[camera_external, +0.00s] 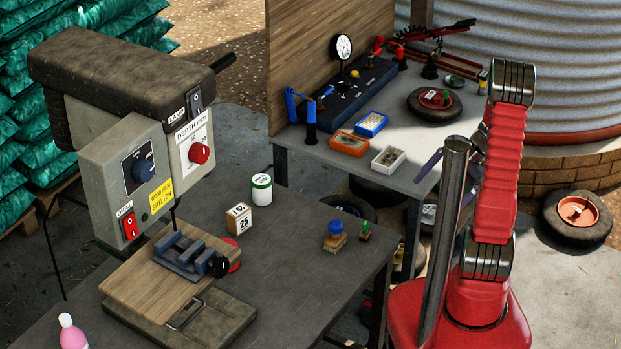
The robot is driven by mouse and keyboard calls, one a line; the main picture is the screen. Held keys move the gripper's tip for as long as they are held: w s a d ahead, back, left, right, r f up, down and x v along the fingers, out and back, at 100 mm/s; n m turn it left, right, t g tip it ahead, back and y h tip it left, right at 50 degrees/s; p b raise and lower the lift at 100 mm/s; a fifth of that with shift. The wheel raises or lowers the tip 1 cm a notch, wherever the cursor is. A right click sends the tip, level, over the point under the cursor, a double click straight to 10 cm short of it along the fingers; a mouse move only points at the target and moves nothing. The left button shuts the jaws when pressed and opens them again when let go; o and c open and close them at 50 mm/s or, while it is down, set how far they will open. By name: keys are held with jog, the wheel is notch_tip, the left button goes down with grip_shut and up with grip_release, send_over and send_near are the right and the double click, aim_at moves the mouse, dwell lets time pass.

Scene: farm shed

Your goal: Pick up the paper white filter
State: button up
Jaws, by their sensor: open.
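A shallow rectangular filter with a white frame (388,160) lies flat on the grey bench near its front edge; it looks like the paper white filter. Its middle is greyish. My gripper (447,176) is to the right of it, partly hidden behind my red arm. Two dark finger-like parts show apart, with nothing seen between them. The gripper appears clear of the white filter; its exact height over the bench is hard to tell.
An orange-framed filter (349,144) and a blue-framed filter (371,124) lie close to the white one. A small wheel (434,105) lies behind on the bench. A dark nearer table (300,275) holds a drill press (122,165) and small items.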

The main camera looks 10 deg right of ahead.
jog(key=w+d+f+m+t+y, duration=0.3)
jog(key=w+f+m+t, duration=0.25)
jog(key=w+m, duration=0.5)
jog(key=m+t, duration=0.3)
jog(key=m, duration=0.2)
send_near(396, 160)
jog(key=v, duration=0.3)
jog(key=shift+s+d+r+n, duration=0.1)
jog(key=shift+s+r+n, duration=0.15)
jog(key=shift+s, duration=0.1)
jog(key=shift+h, duration=0.3)
jog(key=x, duration=0.8)
jog(key=shift+w, duration=0.15)
jog(key=shift+w+a+f, duration=0.1)
jog(key=shift+a, duration=0.1)
